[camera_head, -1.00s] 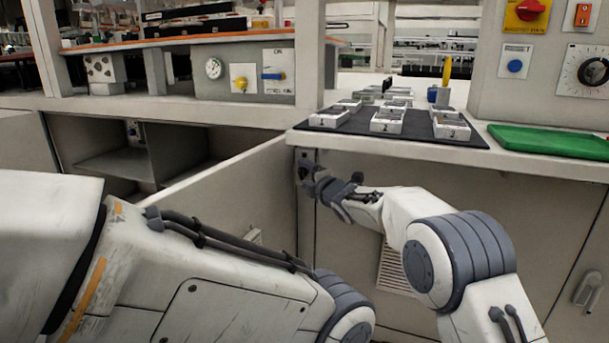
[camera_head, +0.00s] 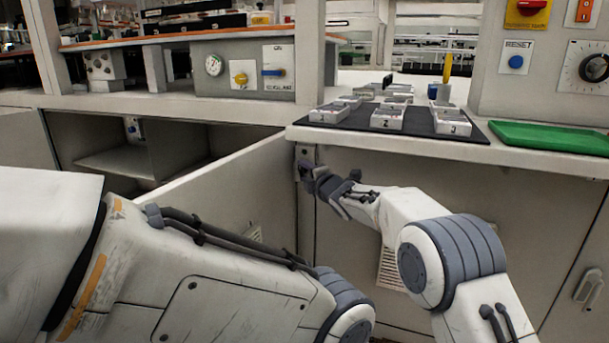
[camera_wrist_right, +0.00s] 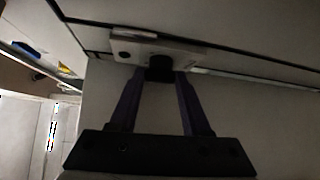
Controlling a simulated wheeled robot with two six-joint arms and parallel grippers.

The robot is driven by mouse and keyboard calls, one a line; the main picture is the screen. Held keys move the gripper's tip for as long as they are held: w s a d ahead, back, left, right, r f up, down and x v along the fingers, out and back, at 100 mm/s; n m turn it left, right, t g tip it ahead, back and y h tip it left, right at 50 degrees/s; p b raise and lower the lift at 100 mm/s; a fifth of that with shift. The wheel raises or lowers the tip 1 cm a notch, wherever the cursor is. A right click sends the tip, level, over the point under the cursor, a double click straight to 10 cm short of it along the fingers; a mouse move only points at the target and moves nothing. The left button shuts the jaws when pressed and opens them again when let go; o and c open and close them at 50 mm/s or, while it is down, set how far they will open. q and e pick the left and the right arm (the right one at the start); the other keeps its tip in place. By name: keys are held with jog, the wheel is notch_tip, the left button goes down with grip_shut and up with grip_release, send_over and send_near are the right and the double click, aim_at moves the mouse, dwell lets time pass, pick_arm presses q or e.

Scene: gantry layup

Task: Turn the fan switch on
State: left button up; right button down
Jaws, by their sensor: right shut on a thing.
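A small light plate with a black knob (camera_wrist_right: 160,68) sits under the bench edge in the right wrist view; I take it for the fan switch, though no label on it is readable. My right gripper (camera_wrist_right: 160,80) has its two fingers on either side of the knob, shut on it. In the head view my right gripper (camera_head: 306,172) is at the cabinet front, just under the bench corner, and hides most of the switch. The knob's exact turn angle is too dark to read. My left arm fills the lower left, with its gripper out of view.
An open cabinet door (camera_head: 240,190) stands just left of my right gripper. Above are the bench edge, a dark mat (camera_head: 345,122) with numbered boxes, and a green tray (camera_head: 550,139). A control panel (camera_head: 550,60) stands at right, and a valve panel (camera_head: 240,70) at back left.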

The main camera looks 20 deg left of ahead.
jog(key=m+t+b, duration=0.1)
jog(key=m+b, duration=0.1)
jog(key=b, duration=0.2)
jog(key=f+m+t+y+b, duration=0.1)
jog(key=t+b, duration=0.1)
jog(key=b, duration=0.3)
jog(key=f+m+t+y+b, duration=0.1)
jog(key=m+b, duration=0.1)
jog(key=b, duration=0.3)
jog(key=shift+a+m, duration=0.1)
jog(key=shift+m, duration=0.2)
jog(key=shift+r+m+t+y+b, duration=0.15)
jog(key=shift+m+t+y+b, duration=0.2)
jog(key=shift+m+t, duration=0.45)
jog(key=shift+a+m+t, duration=0.1)
jog(key=shift+m+t, duration=0.9)
jog(key=shift+m, duration=0.4)
jog(key=shift+m+h, duration=0.3)
jog(key=shift+h, duration=0.25)
jog(key=shift+c, duration=1.8)
grip_release()
jog(key=shift+r, duration=0.1)
